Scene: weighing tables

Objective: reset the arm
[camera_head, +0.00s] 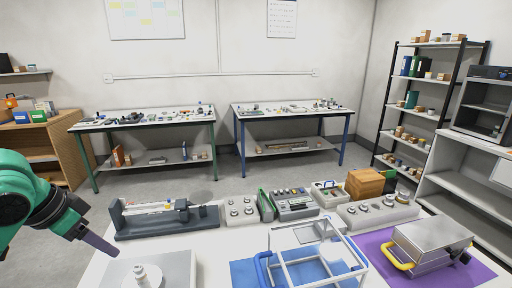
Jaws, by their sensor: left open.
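My left gripper (102,244) comes in from the left on my green and dark arm. It is open and I see nothing between its fingers, which show almost edge-on as one dark bar. It points down and right toward a light grey plate (178,268) at the front left of the white table. A small pale metal cylinder (141,274) stands on that plate, a little below and right of the fingertips and apart from them. My right gripper is not in view.
A dark long instrument (165,222) lies behind the plate. Sets of weights (241,211) and boxes line the table's back. A clear-panelled frame (297,233) stands on a blue mat at centre. A silver case (432,244) with a yellow handle sits on a purple mat at right.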

